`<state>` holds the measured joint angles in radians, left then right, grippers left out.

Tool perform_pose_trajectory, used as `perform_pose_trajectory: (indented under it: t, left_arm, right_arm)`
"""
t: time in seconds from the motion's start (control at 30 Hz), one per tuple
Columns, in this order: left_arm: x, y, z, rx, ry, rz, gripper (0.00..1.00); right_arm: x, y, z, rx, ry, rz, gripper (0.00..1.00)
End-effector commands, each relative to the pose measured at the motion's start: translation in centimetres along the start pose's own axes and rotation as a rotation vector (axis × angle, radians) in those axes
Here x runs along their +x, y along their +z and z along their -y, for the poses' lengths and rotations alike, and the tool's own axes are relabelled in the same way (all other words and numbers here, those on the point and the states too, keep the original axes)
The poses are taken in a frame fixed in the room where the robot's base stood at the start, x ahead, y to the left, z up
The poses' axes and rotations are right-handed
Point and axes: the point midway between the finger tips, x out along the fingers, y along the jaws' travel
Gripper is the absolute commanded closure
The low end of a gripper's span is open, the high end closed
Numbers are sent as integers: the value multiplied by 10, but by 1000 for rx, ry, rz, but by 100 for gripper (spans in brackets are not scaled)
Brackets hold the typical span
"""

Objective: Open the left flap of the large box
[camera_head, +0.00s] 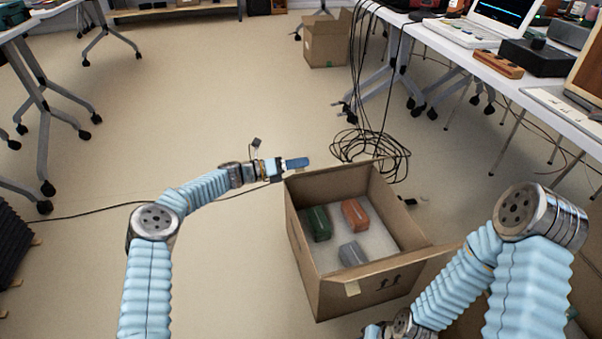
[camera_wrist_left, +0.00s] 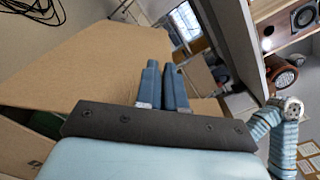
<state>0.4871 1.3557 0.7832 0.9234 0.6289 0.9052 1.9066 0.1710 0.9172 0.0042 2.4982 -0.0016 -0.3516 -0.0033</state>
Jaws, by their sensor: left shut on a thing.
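The large box (camera_head: 335,298) stands on the floor in the head view with its top open. Inside it are a green item (camera_head: 319,223), an orange item (camera_head: 355,214) and a grey item (camera_head: 352,254). My left gripper (camera_head: 297,163) is at the box's back left corner, at rim height. In the left wrist view its two blue fingers (camera_wrist_left: 168,84) are close together, shut on the edge of a cardboard panel (camera_wrist_left: 95,65), which appears to be the box's left flap. The exact grip is partly hidden. A front right flap (camera_head: 425,258) sticks outward.
Black cables (camera_head: 372,150) lie coiled on the floor behind the box. A table (camera_head: 500,80) with electronics stands at the right. Another cardboard box (camera_head: 326,40) sits at the back. My right arm is close to the box's right side. The floor to the left is mostly clear.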

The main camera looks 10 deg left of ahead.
Motion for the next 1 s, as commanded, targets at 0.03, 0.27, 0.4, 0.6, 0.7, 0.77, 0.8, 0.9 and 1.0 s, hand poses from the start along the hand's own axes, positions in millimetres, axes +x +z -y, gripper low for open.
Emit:
perform_pose_trajectory:
  t: [0.03, 0.27, 0.4, 0.6, 0.7, 0.77, 0.8, 0.9, 1.0]
  left_arm:
    - [0, 4, -2, -19, 2, 0, 100]
    - [0, 17, -5, -100, 1, 0, 100]
    - [0, 20, -6, -121, 0, 0, 100]
    - [0, 21, -6, -125, 1, 0, 100]
    - [0, 21, -6, -125, 1, 0, 100]
    - [0, 21, -6, -125, 1, 0, 100]
    - [0, 21, -6, -125, 1, 0, 100]
    - [0, 21, -6, -124, 1, 0, 100]
    - [0, 21, -6, -124, 1, 0, 100]
  right_arm:
    - [2, 0, -1, 0, 0, 1, 57]
    - [6, 0, -2, 0, -1, 2, 57]
    - [7, 1, -2, 0, -2, 2, 57]
    - [7, 1, -2, -1, -2, 2, 57]
    - [7, 1, -2, -1, -2, 2, 57]
    - [7, 0, -2, -1, -2, 2, 57]
    - [7, 1, -2, 0, -2, 2, 60]
    - [7, 1, 1, 19, -7, 4, 76]
    - [10, 4, 13, 103, -31, 12, 91]
